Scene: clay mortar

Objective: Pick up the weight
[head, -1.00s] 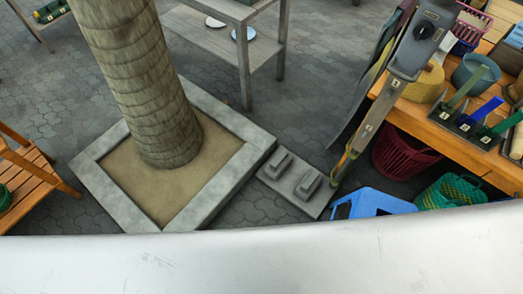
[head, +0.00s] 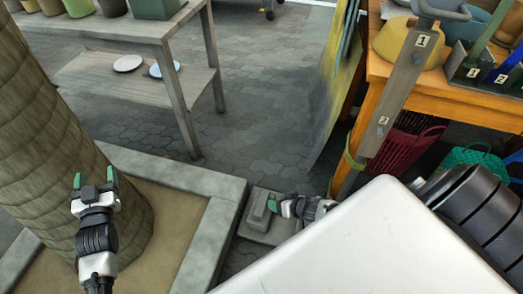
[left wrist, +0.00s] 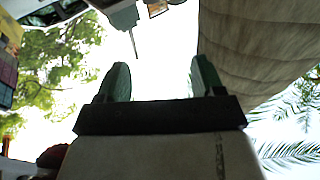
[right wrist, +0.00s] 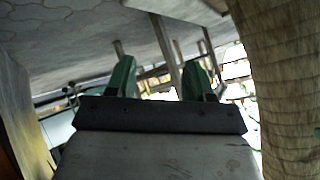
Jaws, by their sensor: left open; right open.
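In the head view, a grey slab (head: 280,231) lies on the ground by the planter corner. A raised grey block (head: 260,207) on it looks like the weight, but I cannot be sure. My right gripper (head: 276,204) appears beside or above the block's right side; contact cannot be told. In the right wrist view, its green fingers (right wrist: 158,78) are apart, with only background between them. My left gripper (head: 94,180) is open in front of the trunk, away from the slab. In the left wrist view, its fingers (left wrist: 160,82) are apart and empty.
The trunk (head: 50,130) and concrete planter rim (head: 185,175) stand at left. An orange table (head: 385,70) is at right, a grey table (head: 185,95) behind. Paving between them is clear. My white body hides the lower right.

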